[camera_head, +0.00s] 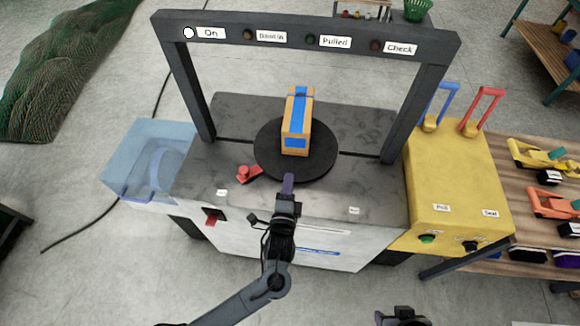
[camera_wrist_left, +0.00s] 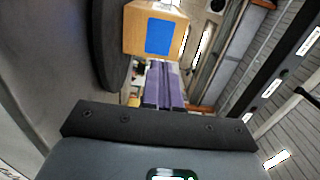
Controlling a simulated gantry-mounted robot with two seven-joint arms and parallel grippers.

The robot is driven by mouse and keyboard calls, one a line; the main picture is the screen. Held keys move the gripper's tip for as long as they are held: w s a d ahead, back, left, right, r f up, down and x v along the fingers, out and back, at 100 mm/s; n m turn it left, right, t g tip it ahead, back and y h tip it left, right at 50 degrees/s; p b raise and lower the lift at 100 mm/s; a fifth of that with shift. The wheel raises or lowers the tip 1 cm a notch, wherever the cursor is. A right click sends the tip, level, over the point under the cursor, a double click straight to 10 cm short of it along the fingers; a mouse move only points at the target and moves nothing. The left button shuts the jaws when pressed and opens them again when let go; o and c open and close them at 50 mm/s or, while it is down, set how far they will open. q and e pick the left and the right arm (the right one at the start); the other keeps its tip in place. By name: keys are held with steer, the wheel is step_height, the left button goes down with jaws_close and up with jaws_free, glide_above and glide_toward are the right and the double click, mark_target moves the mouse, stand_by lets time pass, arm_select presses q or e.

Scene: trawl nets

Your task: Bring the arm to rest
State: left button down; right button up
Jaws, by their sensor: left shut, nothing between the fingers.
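My left gripper (camera_head: 288,184) is over the front of the grey machine top, at the near edge of the black round turntable (camera_head: 265,160). Its purple fingers are together and empty; they also show in the left wrist view (camera_wrist_left: 163,86). An orange-brown box (camera_head: 296,122) with blue tape and a blue label stands on the turntable, beyond the fingertips and apart from them in the head view. The box also shows in the left wrist view (camera_wrist_left: 154,30). Part of my right arm shows at the bottom edge of the head view; its fingers are not visible.
A dark frame (camera_head: 305,30) with labelled lamps arches over the machine. A red part (camera_head: 247,173) lies left of the turntable. A clear blue bin (camera_head: 150,160) is at the left, a yellow unit (camera_head: 455,180) with two levers at the right. Open floor lies in front.

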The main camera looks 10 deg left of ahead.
arm_select(q)
steer(key=shift+s+f, duration=0.1)
steer(key=shift+s, duration=0.9)
steer(key=s+a+f+n+g+h, duration=0.1)
steer(key=s+a+f+n+g, duration=0.15)
steer(key=s+n+g, duration=0.2)
steer(key=s+a+f+n+g+h, duration=0.1)
steer(key=s+f+n+g+h, duration=0.1)
steer(key=s+f+n+g, duration=0.3)
steer(key=s+a+r+n+g+y, duration=0.1)
steer(key=s+a+r+n+g, duration=0.15)
steer(key=s+a, duration=0.45)
steer(key=s+a+r+n+g, duration=0.2)
steer(key=s+r+n, duration=0.1)
steer(key=s, duration=0.8)
step_height(320, 180, up, 33)
steer(key=p, duration=3.3)
steer(key=shift+a+r+p, duration=0.15)
steer(key=shift+a+p, duration=0.05)
steer(key=shift+p, duration=0.2)
